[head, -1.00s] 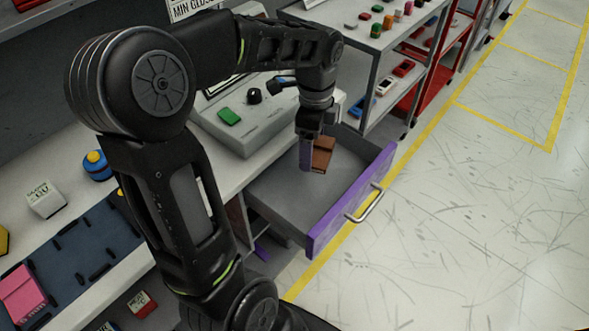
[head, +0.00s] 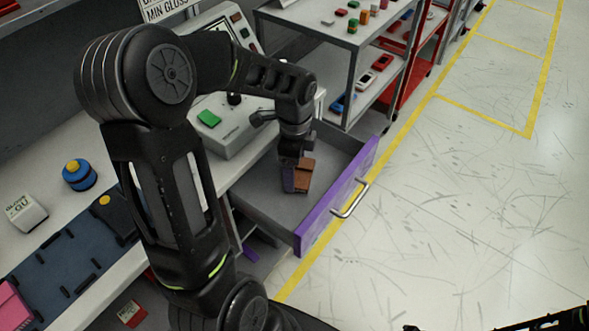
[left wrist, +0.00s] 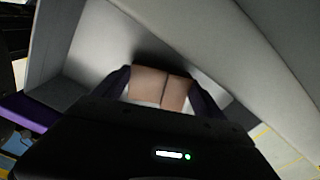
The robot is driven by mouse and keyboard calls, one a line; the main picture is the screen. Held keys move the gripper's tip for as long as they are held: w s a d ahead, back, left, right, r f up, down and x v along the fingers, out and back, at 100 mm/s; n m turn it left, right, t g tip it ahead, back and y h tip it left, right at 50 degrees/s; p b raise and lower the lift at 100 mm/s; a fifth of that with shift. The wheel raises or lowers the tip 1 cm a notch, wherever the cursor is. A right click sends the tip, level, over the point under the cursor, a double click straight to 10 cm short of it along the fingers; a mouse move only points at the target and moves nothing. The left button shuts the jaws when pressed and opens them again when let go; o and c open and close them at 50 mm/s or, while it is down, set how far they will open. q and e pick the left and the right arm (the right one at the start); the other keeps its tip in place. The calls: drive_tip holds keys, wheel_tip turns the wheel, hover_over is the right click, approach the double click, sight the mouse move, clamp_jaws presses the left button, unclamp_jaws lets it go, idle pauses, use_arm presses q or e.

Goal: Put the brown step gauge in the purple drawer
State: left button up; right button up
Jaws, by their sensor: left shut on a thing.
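The brown step gauge (head: 303,174) is a small brown stepped block. My left gripper (head: 295,178) is shut on it and holds it inside the purple drawer (head: 338,197), which is pulled open and has a purple front with a metal handle. In the left wrist view the step gauge (left wrist: 160,88) sits between the two dark fingers (left wrist: 160,90), with the pale drawer interior around it. I cannot tell whether the gauge touches the drawer floor. The right gripper is not clearly in view; a dark piece of my body shows at the lower right corner.
A grey shelf cart (head: 345,40) with small coloured parts stands behind the drawer. The floor at right is clear.

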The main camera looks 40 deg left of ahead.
use_arm(q)
drive_tip(key=shift+f, duration=0.7)
drive_tip(key=shift+f, duration=0.2)
drive_tip(key=o, duration=1.3)
drive_tip(key=shift+r, duration=0.1)
drive_tip(key=shift+o, duration=0.2)
wheel_tip(320, 180, up, 12)
drive_tip(key=shift+r+p, duration=0.15)
drive_tip(key=shift+p, duration=0.15)
